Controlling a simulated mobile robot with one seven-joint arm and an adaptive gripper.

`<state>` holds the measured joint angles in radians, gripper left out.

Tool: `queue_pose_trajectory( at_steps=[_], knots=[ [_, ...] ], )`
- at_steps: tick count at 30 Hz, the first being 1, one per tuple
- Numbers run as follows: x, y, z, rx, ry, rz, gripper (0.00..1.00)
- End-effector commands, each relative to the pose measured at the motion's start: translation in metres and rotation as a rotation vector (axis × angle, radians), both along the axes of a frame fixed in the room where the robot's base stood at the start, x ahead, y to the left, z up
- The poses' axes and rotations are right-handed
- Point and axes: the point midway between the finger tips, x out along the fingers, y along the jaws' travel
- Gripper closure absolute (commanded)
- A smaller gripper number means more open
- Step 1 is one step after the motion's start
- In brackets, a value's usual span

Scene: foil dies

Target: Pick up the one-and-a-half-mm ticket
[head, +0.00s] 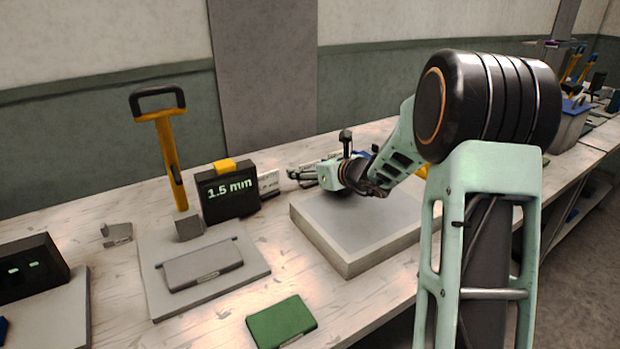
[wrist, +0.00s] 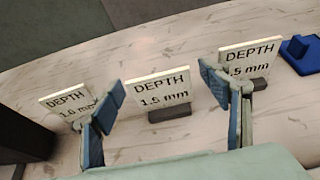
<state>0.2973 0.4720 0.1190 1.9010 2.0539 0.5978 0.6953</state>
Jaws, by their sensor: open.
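In the wrist view a white ticket reading "DEPTH 1.5 mm" (wrist: 160,91) stands upright in a dark foot, at the middle. My gripper (wrist: 162,84) is open, with one finger to each side of this ticket in the picture. I cannot tell how far the ticket is from the fingers. In the head view my gripper (head: 300,177) is low behind the pale block.
A black sign reading "1.5 mm" (head: 229,191) stands left of my gripper. The pale block (head: 350,262) lies under my forearm. A yellow-handled lever press (head: 170,150), a green case (head: 281,321) and a blue piece (wrist: 301,50) are also on the bench.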

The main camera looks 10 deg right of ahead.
Motion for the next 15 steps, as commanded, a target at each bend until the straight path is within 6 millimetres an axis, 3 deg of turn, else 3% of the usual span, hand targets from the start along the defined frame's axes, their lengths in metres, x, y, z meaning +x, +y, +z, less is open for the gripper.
queue_pose_trajectory(
  at_steps=[2, 11, 15],
  knots=[
    [-0.0002, -0.0001, 0.0001, 0.000, 0.000, 0.000, 0.35],
    [-0.0004, -0.0002, 0.0002, -0.001, 0.000, 0.000, 0.68],
    [-0.0003, -0.0002, 0.0004, -0.001, 0.000, 0.000, 0.69]
  ],
)
